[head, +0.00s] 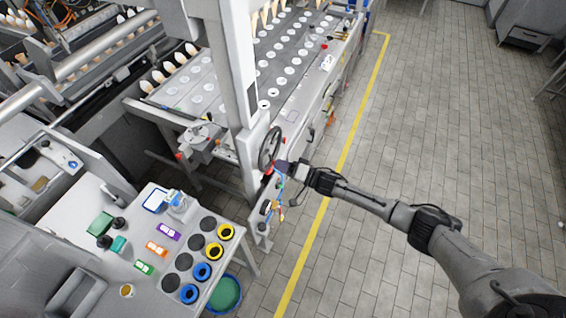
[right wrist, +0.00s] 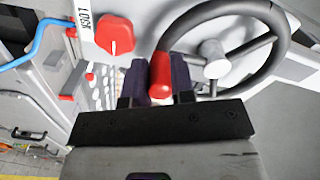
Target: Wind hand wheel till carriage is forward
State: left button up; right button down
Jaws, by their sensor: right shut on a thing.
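The hand wheel (head: 270,148) is a dark ring on the side of the white machine post. In the right wrist view its grey rim (right wrist: 210,14), spokes and light hub show close up. My right gripper (head: 280,167) is at the wheel's lower edge in the head view. In the right wrist view my right gripper (right wrist: 158,85) is shut on the wheel's red handle (right wrist: 160,72), whose red end shows between the dark fingers. The carriage cannot be clearly picked out. My left gripper is not in view.
A red knob (right wrist: 115,35) with a label sits close beside the handle. A table (head: 258,262) with yellow and blue rings stands at the lower left, with a green bucket (head: 225,293) by it. The tiled floor right of the yellow line (head: 330,190) is clear.

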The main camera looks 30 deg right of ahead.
jog(key=shift+a+r, duration=0.1)
jog(key=shift+r, duration=0.05)
jog(key=c, duration=1.4)
grip_release()
jog(key=o, duration=0.4)
jog(key=shift+o, duration=0.2)
jog(key=b+v, duration=0.2)
jog(key=v, duration=1.2)
